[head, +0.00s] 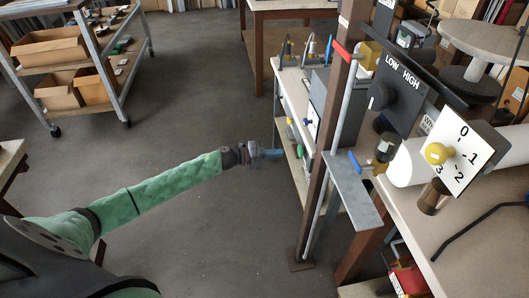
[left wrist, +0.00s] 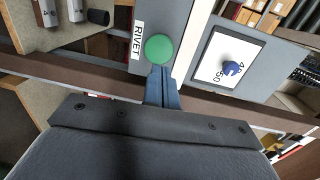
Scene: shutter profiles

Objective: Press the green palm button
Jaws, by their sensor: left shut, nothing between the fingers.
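The green palm button (left wrist: 159,48) is a round green cap on a grey panel beside a white RIVET label (left wrist: 138,41) in the left wrist view. In the head view the left gripper (head: 276,154) is at the end of the green-sleeved arm, close to the left side of the bench. My right gripper is not in view.
A white dial with a blue knob (left wrist: 232,68) is right of the button. A brown post (head: 328,135) and a grey plate (head: 352,185) stand right of the gripper. A shelf cart (head: 88,52) stands at far left. The floor between is clear.

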